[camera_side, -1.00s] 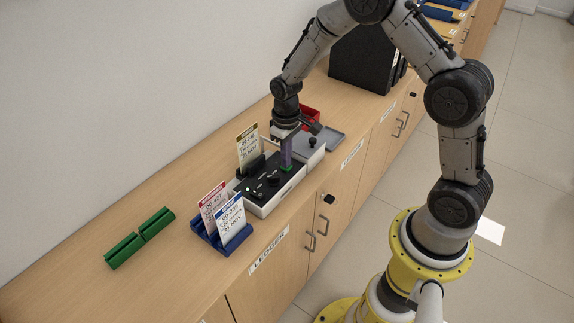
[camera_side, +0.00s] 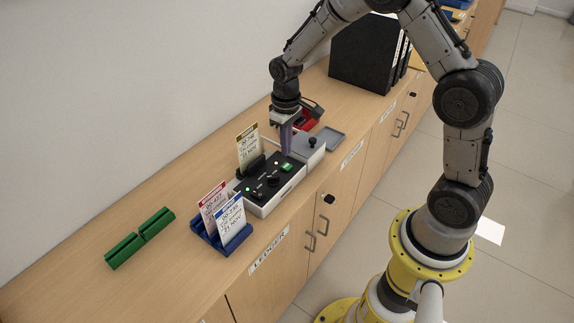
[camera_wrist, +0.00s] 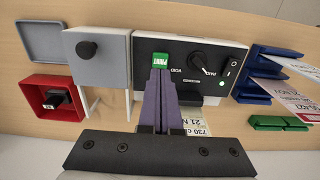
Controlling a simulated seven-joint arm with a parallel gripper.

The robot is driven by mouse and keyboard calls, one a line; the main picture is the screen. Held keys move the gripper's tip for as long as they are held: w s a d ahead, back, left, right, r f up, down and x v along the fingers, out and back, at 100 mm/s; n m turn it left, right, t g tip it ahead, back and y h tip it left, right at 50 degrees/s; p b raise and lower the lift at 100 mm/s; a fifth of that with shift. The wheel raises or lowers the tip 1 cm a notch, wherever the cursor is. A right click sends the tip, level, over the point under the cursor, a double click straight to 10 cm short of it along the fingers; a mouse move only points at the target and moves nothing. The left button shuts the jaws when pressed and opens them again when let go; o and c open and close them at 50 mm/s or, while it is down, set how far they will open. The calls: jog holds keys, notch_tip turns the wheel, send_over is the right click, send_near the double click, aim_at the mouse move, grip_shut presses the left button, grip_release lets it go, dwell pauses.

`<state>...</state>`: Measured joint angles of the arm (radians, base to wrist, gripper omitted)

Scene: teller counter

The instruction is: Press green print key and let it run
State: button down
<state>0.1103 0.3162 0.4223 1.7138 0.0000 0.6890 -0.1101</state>
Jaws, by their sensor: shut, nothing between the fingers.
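The black-topped printer unit (camera_side: 262,198) sits on the counter with a green key (camera_side: 287,167) near its far end. In the wrist view the green key (camera_wrist: 160,58) reads PRINT, beside a dial marked VOID and PAST or similar. My gripper (camera_side: 286,152) is shut and empty, with its purple fingers pointing down just behind and above the key. In the wrist view the fingertips (camera_wrist: 160,72) overlap the key's near edge; the side view shows them apart from it. A green light (camera_side: 248,189) glows on the panel, and a small pale light (camera_side: 277,163) shows beside the key.
A grey box with a black knob (camera_side: 311,143) adjoins the unit. A red tray (camera_side: 307,120) and a grey tray (camera_side: 331,135) lie beyond. A card (camera_side: 248,148) stands behind the unit. A blue card rack (camera_side: 236,242) and green blocks (camera_side: 140,238) are at left.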

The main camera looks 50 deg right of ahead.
jog(key=shift+r, duration=2.2)
notch_tip(320, 180, up, 9)
jog(key=t, duration=0.2)
send_over(286, 165)
jog(key=a, duration=0.2)
jog(key=s+a+r+t, duration=0.1)
jog(key=s+r+t, duration=0.1)
jog(key=s+r, duration=0.65)
jog(key=s+a+f+t, duration=0.1)
jog(key=s, duration=1.5)
jog(key=shift+a+f+t, duration=0.2)
jog(key=shift+a+t, duration=0.1)
